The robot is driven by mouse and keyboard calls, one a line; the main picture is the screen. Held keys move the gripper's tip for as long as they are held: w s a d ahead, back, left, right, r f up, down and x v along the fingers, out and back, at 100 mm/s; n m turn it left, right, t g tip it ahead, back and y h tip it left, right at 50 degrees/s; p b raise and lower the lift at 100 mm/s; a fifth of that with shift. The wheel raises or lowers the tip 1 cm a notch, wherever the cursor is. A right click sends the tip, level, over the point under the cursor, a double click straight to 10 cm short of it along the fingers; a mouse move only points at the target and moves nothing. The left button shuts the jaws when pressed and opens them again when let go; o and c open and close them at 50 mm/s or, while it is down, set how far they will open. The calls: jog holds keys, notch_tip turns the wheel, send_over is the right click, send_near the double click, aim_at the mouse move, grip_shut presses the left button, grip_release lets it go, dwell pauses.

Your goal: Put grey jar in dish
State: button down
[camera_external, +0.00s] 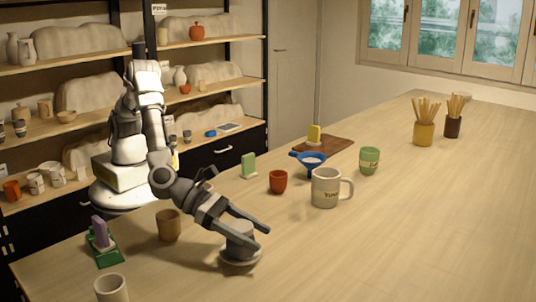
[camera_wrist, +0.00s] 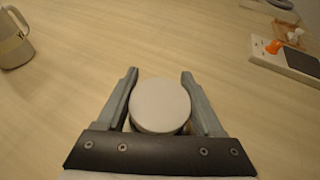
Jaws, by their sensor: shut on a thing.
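My gripper (camera_external: 260,242) is low over the front part of the table in the external view. Its fingers are shut on the grey jar (camera_external: 237,242), one on each side. In the wrist view, the jar's round pale top (camera_wrist: 160,104) sits between the fingers of my gripper (camera_wrist: 160,75). The fingers partly cover both, and I cannot tell whether the jar touches the disc. No dish rim shows around the jar in the wrist view.
A brown cup (camera_external: 168,225) and a green holder with a purple block (camera_external: 106,249) stand left. The table's right side (camera_external: 430,225) is clear.

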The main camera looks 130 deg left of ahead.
jog(key=shift+f+b, duration=0.55)
jog(key=shift+c, duration=0.2)
grip_release()
jog(key=shift+r, duration=0.15)
